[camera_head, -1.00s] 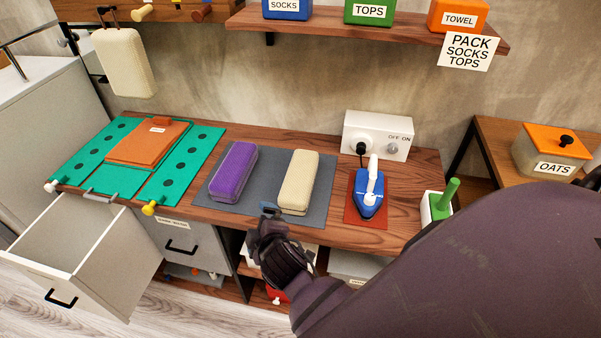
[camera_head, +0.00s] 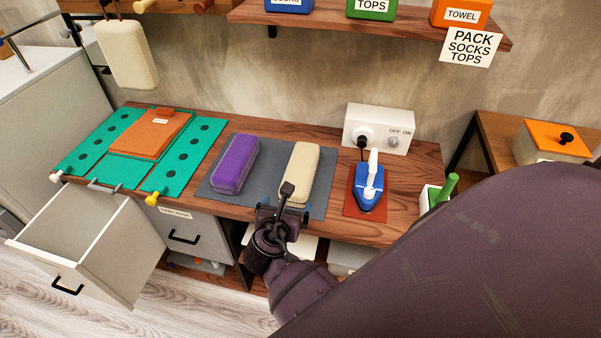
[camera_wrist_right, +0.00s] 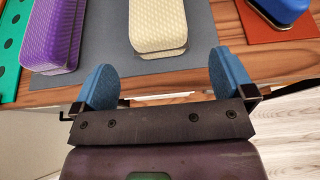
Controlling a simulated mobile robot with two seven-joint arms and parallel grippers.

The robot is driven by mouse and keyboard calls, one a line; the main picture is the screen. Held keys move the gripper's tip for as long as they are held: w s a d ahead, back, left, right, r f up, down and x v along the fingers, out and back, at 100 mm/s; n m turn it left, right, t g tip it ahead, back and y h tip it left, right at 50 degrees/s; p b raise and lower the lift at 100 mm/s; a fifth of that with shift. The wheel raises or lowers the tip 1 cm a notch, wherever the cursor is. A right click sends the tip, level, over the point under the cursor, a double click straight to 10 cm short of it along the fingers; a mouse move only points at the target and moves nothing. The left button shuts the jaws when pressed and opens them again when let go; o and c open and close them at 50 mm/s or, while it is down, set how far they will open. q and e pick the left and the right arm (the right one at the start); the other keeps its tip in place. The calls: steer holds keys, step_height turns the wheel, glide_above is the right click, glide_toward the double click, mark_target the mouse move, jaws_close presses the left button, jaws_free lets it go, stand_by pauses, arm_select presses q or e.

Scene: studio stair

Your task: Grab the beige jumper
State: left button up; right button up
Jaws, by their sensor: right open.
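The beige jumper (camera_head: 300,172) is a folded, rounded block lying on the grey mat (camera_head: 262,168), to the right of a purple folded block (camera_head: 236,163). In the right wrist view the jumper (camera_wrist_right: 157,25) has a knit texture and lies just beyond the fingers. My right gripper (camera_head: 284,211) is at the near end of the jumper, by the table's front edge. Its blue fingers (camera_wrist_right: 166,82) are apart, with nothing between them. My left gripper is not in view.
A blue iron (camera_head: 367,190) stands on a red pad to the right. A green board (camera_head: 186,155) with an orange folded piece lies left. An open drawer (camera_head: 92,238) juts out at front left. Another beige block (camera_head: 128,53) hangs on the wall.

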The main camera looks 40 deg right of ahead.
mark_target(301, 173)
steer(key=x, duration=0.9)
steer(key=shift+w+d, duration=0.1)
steer(key=shift+w, duration=0.3)
steer(key=shift+c, duration=0.3)
